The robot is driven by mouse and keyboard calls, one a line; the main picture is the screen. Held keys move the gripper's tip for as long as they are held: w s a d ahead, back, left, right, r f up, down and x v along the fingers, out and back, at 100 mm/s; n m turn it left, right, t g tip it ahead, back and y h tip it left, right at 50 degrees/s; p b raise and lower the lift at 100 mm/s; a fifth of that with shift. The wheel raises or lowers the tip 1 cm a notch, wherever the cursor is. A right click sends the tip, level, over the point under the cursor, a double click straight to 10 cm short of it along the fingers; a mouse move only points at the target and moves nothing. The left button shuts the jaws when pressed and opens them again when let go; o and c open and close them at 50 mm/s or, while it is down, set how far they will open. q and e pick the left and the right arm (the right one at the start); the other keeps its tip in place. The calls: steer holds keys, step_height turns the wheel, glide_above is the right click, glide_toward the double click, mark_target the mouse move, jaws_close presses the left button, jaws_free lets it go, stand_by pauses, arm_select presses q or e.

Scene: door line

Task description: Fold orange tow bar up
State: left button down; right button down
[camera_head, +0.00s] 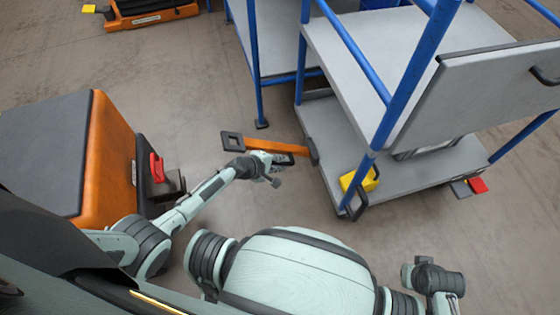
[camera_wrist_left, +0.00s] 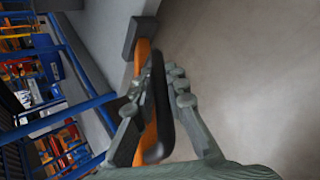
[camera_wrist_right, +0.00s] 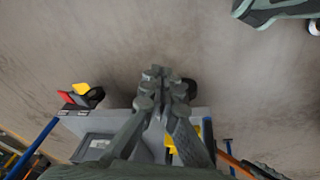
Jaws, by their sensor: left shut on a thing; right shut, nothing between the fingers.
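The orange tow bar (camera_head: 288,146) sticks out leftward from the near end of the grey cart deck (camera_head: 330,135), joined at a dark bracket (camera_head: 312,150). Its far end is a black square ring (camera_head: 231,141). The bar lies low, roughly level. My left gripper (camera_head: 280,162) is shut on the bar's dark handle, which also shows between the left fingers in the left wrist view (camera_wrist_left: 158,105). The fingers hide part of the handle. My right gripper (camera_wrist_right: 160,75) is shut and empty, away from the bar; its arm shows at the head view's bottom right.
An orange and grey tug (camera_head: 105,150) with a red lever (camera_head: 157,167) stands at left. A yellow block (camera_head: 358,180) with a black handle sits at the cart's near corner beside a blue post (camera_head: 372,150). Red and grey pedals (camera_head: 478,186) are at right. Floor between is clear.

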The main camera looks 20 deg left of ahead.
arm_select(q)
steer(key=shift+w+d+r, duration=0.2)
steer(key=shift+r, duration=0.1)
steer(key=c, duration=1.5)
jaws_free()
steer(key=shift+c, duration=0.2)
steer(key=shift+a, duration=0.1)
steer(key=v, duration=1.2)
steer(key=shift+s+f, duration=0.2)
steer(key=shift+s+f, duration=0.1)
